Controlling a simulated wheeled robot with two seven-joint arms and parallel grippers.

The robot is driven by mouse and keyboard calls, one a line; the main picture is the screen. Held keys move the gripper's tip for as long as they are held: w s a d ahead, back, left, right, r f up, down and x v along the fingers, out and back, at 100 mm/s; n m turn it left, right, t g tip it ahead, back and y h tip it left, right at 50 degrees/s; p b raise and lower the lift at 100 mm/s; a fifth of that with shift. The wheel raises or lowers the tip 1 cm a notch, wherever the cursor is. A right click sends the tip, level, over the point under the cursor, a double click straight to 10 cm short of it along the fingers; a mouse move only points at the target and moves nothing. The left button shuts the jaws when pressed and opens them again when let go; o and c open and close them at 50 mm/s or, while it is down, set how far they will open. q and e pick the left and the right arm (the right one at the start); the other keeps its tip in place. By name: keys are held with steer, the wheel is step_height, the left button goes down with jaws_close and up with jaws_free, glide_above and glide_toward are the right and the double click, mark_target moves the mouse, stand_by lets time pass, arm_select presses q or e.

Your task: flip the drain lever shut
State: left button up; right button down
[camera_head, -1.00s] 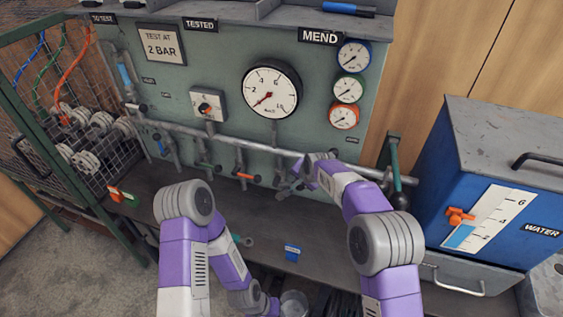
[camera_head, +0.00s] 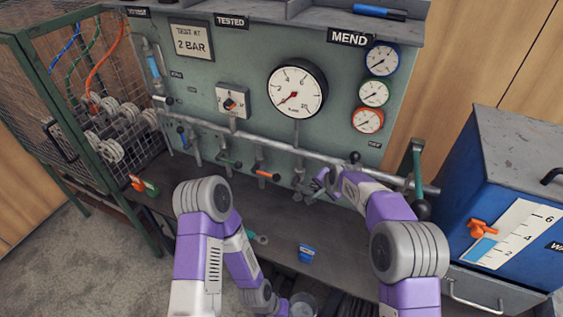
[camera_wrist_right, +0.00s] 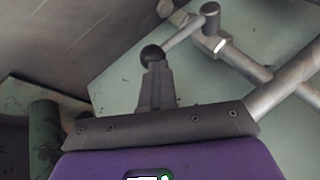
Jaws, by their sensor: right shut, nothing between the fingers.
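My right gripper (camera_head: 319,184) is in front of the lower right part of the green panel, below the long grey pipe (camera_head: 300,150). In the right wrist view its fingers (camera_wrist_right: 155,72) are shut and empty. A lever with a black ball end (camera_wrist_right: 152,55) and a metal rod is right at the fingertips; I cannot tell whether they touch. No readable label marks which lever is the drain lever. In the head view a black ball (camera_head: 355,157) shows just above my right wrist.
Levers with blue, green (camera_head: 230,162) and orange (camera_head: 264,175) handles hang below the pipe. The large gauge (camera_head: 296,90) is on the panel. A blue water tank (camera_head: 462,200) stands right, a wire cage (camera_head: 50,100) left. A small blue object (camera_head: 306,253) lies on the bench.

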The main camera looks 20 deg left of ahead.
steer(key=shift+s+d+f, duration=0.15)
steer(key=shift+d+f, duration=0.25)
steer(key=shift+f, duration=0.25)
steer(key=r+p, duration=0.1)
steer(key=r, duration=0.1)
steer(key=a+r+p, duration=0.1)
steer(key=r+p, duration=0.1)
steer(key=r, duration=0.1)
steer(key=s+d+r+p, duration=0.1)
steer(key=s+d+r, duration=0.3)
steer(key=d+r, duration=0.1)
steer(key=shift+s+d+p, duration=0.3)
steer(key=shift+s+d, duration=0.05)
steer(key=shift+d, duration=0.55)
